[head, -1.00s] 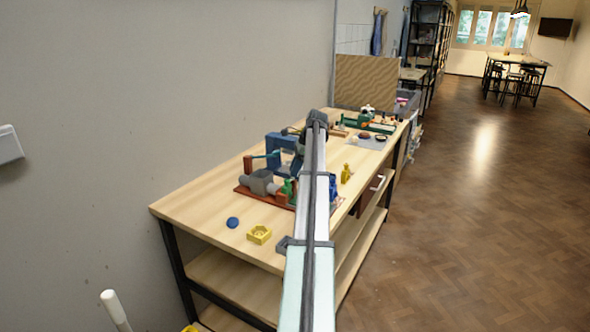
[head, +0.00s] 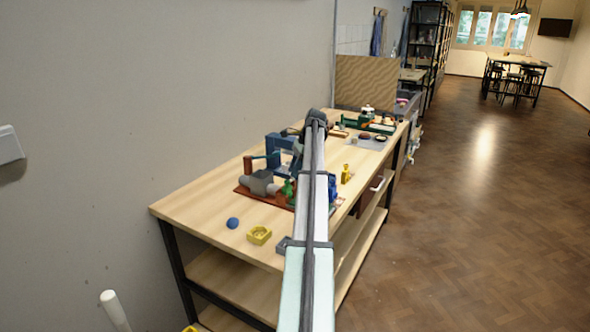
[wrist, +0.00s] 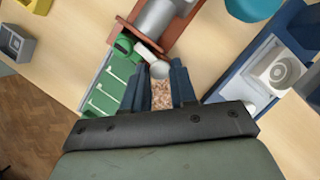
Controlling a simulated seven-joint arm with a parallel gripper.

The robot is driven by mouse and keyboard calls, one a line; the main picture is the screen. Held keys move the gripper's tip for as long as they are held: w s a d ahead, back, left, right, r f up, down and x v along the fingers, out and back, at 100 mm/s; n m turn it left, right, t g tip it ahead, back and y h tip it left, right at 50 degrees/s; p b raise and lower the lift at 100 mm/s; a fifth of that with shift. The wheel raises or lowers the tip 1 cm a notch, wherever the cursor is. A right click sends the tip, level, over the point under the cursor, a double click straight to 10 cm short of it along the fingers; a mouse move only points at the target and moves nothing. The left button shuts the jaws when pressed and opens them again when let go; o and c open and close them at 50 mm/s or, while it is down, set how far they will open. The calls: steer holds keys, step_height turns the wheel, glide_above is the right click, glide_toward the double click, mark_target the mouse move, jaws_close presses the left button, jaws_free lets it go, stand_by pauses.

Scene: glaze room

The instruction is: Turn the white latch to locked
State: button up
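In the wrist view, a white rounded piece (wrist: 158,70), which looks like the latch, lies at the fingertips of my gripper (wrist: 161,68). It sits beside a green ribbed box (wrist: 112,88) and the reddish-brown base (wrist: 187,17). The two dark blue fingers stand apart on either side of the white piece. I cannot tell whether they touch it. A speckled brown surface shows between the fingers. In the head view my arm hides the gripper and the latch; a green part (head: 289,188) shows left of the arm.
A grey cylinder (wrist: 158,15) lies on the base above the fingers. A blue fixture with a light grey block (wrist: 277,72) stands to the right. On the bench (head: 200,205) are a blue ball (head: 233,223), a yellow tray (head: 259,235) and a yellow figure (head: 345,174).

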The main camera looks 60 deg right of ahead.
steer(key=o, duration=0.4)
steer(key=v, duration=1.2)
steer(key=shift+a, duration=0.1)
